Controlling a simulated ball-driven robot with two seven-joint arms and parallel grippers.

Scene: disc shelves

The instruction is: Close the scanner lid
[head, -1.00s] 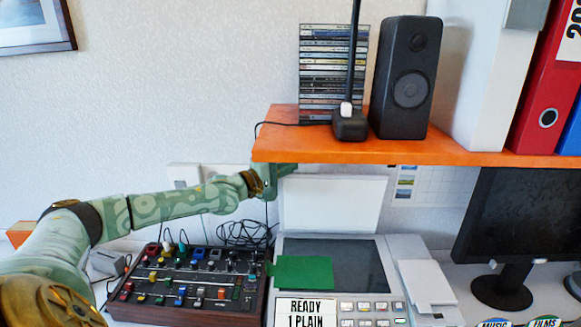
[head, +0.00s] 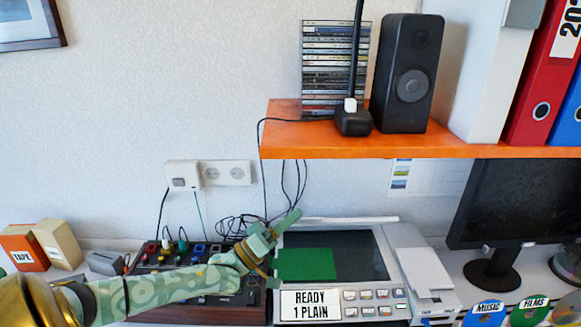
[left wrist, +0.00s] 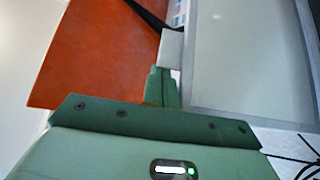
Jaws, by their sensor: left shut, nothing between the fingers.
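The scanner (head: 388,290) stands below the shelf, with a green sheet (head: 305,264) over the left part of its dark glass (head: 358,258). The scanner lid (head: 350,220) shows only as a thin pale strip at the back of the glass, seen nearly edge-on. The glass is still uncovered to my view. My left gripper (head: 283,226) is shut and empty at the lid's left end, pointing up and right; I cannot tell if it touches. In the left wrist view its fingers (left wrist: 165,86) are beside a large pale framed panel (left wrist: 250,55), probably the lid. My right gripper is not in view.
An orange shelf (head: 300,140) with a speaker (head: 408,80) and CD stack hangs above. A mixer (head: 200,290) lies left of the scanner, partly behind my arm. A monitor (head: 510,205) stands right. Cables hang on the wall behind my gripper.

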